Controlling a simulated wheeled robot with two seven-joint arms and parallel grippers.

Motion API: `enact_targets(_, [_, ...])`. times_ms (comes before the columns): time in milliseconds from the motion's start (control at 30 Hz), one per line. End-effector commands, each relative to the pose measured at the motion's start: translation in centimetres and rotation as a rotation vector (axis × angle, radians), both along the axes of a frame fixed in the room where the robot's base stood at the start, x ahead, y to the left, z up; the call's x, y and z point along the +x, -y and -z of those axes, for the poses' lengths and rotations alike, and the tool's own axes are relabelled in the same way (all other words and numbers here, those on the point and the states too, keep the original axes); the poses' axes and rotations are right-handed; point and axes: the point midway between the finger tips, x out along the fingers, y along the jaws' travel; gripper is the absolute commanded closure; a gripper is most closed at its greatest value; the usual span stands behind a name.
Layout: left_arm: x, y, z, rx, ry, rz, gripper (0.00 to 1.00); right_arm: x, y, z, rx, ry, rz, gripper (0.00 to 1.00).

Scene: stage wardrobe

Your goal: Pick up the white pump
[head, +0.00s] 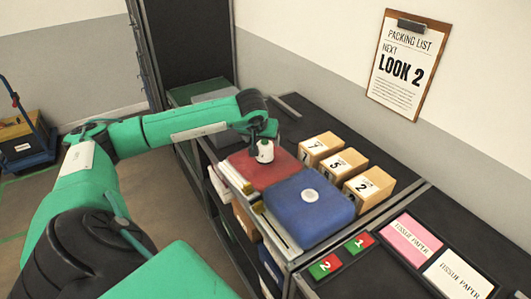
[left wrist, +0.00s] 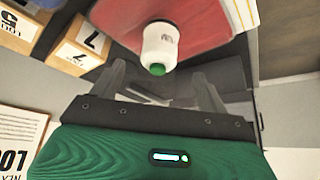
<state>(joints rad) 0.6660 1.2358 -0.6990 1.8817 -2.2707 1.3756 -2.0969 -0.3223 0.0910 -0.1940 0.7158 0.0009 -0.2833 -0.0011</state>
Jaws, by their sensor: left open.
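The white pump (head: 265,151) shows as a small white bottle-like body standing on a red folded cloth or case (head: 268,167). In the left wrist view the white pump (left wrist: 160,46) has a green end toward the camera and a small dark mark on its side. My left gripper (head: 266,133) is directly above it, pointing down. In the left wrist view its two dark fingers (left wrist: 160,78) are spread apart, with the pump's green end between and just beyond them. I cannot tell whether either finger touches it. My right gripper is not in view.
A blue folded piece (head: 309,208) with a white disc lies in front of the red one. Several numbered wooden boxes (head: 343,163) stand to the right. Trays of tissue paper (head: 411,240) and red-green number cards (head: 324,266) lie nearer. A packing list (head: 408,62) hangs on the wall.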

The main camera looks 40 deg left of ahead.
Motion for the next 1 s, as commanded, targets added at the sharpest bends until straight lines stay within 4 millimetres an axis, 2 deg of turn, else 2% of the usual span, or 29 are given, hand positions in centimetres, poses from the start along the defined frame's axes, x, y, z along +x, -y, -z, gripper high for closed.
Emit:
enact_targets(33, [0.5, -0.2, 1.6, -0.002, -0.001, -0.002, 0.23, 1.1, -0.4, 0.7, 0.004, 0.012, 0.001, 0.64])
enact_targets(133, [1.3, -0.7, 3.1, -0.003, -0.001, -0.002, 0.23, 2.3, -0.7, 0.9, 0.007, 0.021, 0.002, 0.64])
enact_targets(433, [2.5, -1.3, 5.1, -0.004, 0.0, 0.0, 0.23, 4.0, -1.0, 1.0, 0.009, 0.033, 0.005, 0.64])
enact_targets(700, [4.4, -2.3, 8.5, -0.005, 0.0, 0.0, 0.23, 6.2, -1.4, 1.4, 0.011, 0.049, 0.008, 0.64])
enact_targets(1000, [4.7, -2.6, 8.8, -0.004, 0.001, 0.0, 0.23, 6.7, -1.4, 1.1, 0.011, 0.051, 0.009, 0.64])
